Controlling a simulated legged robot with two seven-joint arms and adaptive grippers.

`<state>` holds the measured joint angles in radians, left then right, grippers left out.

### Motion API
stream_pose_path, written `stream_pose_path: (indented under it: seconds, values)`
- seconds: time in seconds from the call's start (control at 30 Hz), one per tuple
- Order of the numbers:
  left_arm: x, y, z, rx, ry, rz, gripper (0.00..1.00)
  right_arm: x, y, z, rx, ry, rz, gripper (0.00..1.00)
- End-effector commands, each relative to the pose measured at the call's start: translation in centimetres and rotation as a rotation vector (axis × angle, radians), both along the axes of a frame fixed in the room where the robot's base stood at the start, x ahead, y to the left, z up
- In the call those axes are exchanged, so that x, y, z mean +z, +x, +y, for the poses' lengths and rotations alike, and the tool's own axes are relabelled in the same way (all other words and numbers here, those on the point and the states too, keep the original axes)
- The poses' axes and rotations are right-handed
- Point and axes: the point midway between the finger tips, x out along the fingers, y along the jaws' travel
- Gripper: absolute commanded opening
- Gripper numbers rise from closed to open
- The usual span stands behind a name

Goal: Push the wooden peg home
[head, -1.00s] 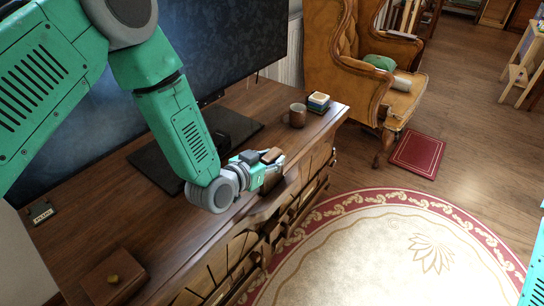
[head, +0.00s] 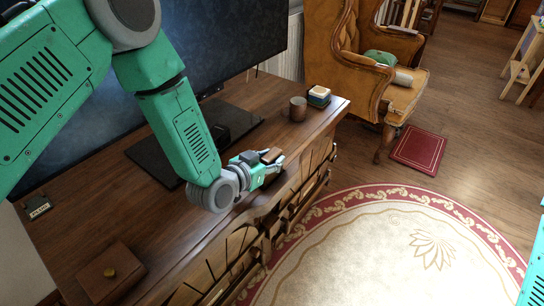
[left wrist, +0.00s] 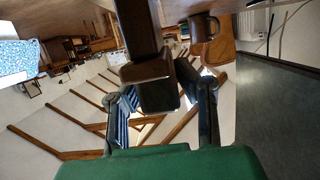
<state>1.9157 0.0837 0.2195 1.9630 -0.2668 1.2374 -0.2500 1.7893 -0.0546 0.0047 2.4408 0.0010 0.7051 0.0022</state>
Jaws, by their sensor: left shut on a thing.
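My left gripper (head: 277,163) is above the front edge of the wooden cabinet (head: 195,240). It is shut on a dark brown wooden piece (head: 271,155). In the left wrist view this piece shows as a rounded block (left wrist: 150,82) between the two fingers, with a long dark bar running up from it. I cannot tell whether this piece is the peg or a tool. No peg hole can be made out. My right gripper is not in view; only a teal part of my right arm shows at the right edge.
On the cabinet top stand a large screen (head: 235,45), a brown mug (head: 298,108), stacked coasters (head: 319,96), a wooden box with a yellow knob (head: 110,272) and a small label block (head: 39,208). A leather armchair (head: 345,60) and round rug (head: 400,240) are beyond.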

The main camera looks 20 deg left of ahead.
Motion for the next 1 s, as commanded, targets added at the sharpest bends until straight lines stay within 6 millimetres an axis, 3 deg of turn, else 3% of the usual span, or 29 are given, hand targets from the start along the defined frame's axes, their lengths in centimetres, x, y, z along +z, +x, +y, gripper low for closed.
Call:
stream_pose_path:
  seconds: [0.57, 0.6, 0.63, 0.67, 1.0]
  values:
    - [-1.5, 0.0, 0.0, 0.0, 0.0, -0.001, 0.0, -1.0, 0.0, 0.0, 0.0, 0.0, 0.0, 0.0]
    - [-1.4, 0.0, 0.0, 0.0, 0.0, -0.001, 0.37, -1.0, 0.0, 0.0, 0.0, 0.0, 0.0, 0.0]
    - [-1.4, 0.0, 0.0, 0.0, 0.0, -0.001, 0.47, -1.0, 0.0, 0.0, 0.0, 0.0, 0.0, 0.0]
    - [-1.4, 0.0, 0.0, 0.0, 0.0, -0.001, 0.51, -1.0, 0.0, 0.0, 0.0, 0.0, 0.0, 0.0]
    - [-1.5, 0.0, 0.0, 0.0, 0.0, 0.001, 0.51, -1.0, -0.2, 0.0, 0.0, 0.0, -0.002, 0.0]
